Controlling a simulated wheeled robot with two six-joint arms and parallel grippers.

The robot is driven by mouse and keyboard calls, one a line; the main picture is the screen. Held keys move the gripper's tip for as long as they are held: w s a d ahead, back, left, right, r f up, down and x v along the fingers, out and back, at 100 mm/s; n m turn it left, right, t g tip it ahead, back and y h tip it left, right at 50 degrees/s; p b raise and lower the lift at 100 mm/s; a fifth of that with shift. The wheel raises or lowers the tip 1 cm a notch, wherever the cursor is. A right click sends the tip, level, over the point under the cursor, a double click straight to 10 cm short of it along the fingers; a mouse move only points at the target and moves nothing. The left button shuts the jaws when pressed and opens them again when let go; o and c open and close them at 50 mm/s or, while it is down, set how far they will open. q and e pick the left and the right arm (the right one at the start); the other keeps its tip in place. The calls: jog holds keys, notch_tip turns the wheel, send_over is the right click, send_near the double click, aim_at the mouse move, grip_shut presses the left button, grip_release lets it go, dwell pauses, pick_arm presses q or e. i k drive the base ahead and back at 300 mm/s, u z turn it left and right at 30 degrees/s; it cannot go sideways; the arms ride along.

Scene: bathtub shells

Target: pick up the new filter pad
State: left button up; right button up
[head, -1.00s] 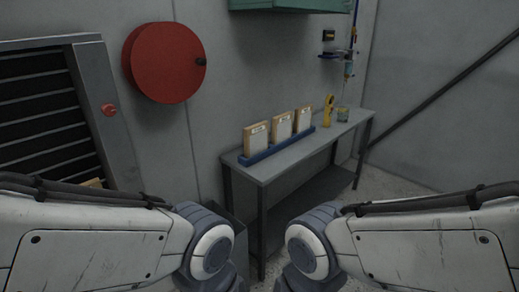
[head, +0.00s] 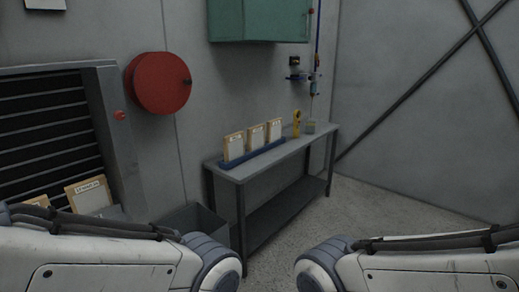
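Three flat, tan-edged pads with white faces and small labels stand upright in a blue rack on a grey table (head: 228,176). They are the left pad (head: 234,147), the middle pad (head: 256,137) and the right pad (head: 274,131). Another framed pad (head: 88,195) with a label leans at the lower left by the louvred unit, and part of one more (head: 36,202) shows beside it. The labels are too small to read surely, so I cannot tell which pad is new. Only my arm links show at the bottom; both grippers are out of view.
A yellow tool (head: 297,122) and a small greenish container (head: 310,127) stand at the table's far end. An open grey bin (head: 193,222) sits left of the table. A red reel (head: 161,82) and green cabinet (head: 258,22) hang on the wall. Floor to the right is clear.

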aim_at(234, 144)
jog(key=z, duration=0.7)
jog(key=i, duration=2.55)
jog(key=u, duration=1)
jog(key=i, duration=0.75)
jog(key=u, duration=1.2)
jog(key=i, duration=0.3)
jog(key=u, duration=0.15)
